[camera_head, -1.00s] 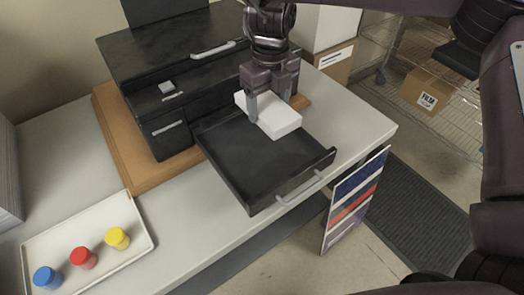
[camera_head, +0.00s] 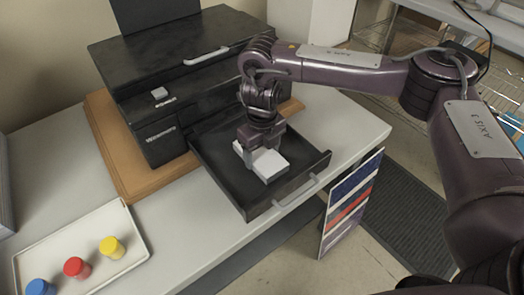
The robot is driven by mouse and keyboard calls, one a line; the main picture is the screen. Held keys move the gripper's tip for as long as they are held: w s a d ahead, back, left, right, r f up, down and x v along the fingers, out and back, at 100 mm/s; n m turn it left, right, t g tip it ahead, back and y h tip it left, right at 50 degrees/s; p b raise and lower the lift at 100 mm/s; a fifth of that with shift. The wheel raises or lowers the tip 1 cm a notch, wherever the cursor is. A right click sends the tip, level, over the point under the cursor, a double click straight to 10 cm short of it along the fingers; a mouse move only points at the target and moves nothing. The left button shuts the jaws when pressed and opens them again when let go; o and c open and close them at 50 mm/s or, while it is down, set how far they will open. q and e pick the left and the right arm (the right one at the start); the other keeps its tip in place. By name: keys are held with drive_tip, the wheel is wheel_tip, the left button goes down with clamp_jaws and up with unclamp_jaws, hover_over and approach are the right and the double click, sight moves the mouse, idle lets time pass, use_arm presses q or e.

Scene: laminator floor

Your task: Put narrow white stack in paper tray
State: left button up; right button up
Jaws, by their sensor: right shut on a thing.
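The narrow white stack (camera_head: 269,164) is a small white block in the middle of the camera_head view. It is over the floor of the open black paper tray (camera_head: 222,180), inside its walls. My right gripper (camera_head: 258,150) points down and is shut on the stack's far left part, covering some of it. I cannot tell whether the stack touches the tray floor. My left gripper is not in view.
The black machine (camera_head: 170,75) stands behind the tray on a wooden board (camera_head: 118,155). A pale tray (camera_head: 85,245) with blue, red and yellow capped jars lies at the lower left. The tray's front has a grey handle (camera_head: 297,195).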

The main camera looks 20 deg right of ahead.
sight(262, 155)
drive_tip(key=shift+f, duration=0.15)
drive_tip(key=o, duration=1.1)
drive_tip(key=shift+o, duration=0.2)
drive_tip(key=shift+r, duration=0.3)
wheel_tip(262, 155, up, 12)
drive_tip(key=shift+f, duration=0.1)
